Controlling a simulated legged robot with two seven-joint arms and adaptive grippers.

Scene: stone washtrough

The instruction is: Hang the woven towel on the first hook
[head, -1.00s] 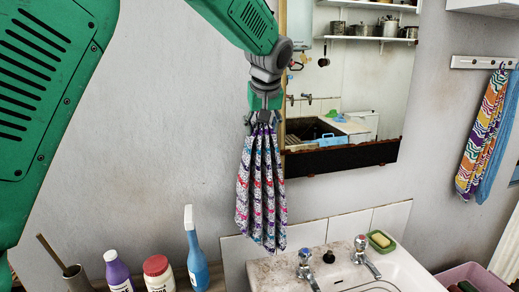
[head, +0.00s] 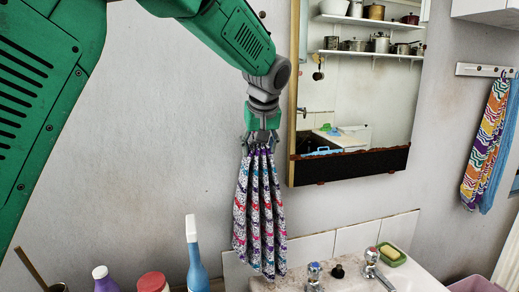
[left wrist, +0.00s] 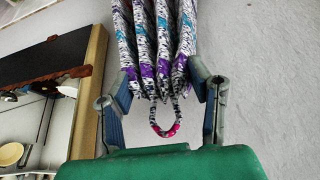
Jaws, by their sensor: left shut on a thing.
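The woven towel (head: 260,215) is white with dark flecks and purple, red and teal bands. It hangs in folds from my left gripper (head: 262,138), in front of the bare wall left of the mirror. In the left wrist view the towel (left wrist: 155,45) is bunched between the two fingers of the left gripper (left wrist: 165,100), and a small patterned loop (left wrist: 165,130) sticks out of its gathered end. The hook rail (head: 480,70) is on the wall at the far right, well away from the towel. My right gripper is not in view.
A striped towel (head: 484,140) and a blue towel (head: 500,150) hang from the rail's right part. A mirror (head: 350,130) is between my gripper and the rail. Below are a sink (head: 385,265) with taps, a green soap dish (head: 392,256) and a blue bottle (head: 196,265).

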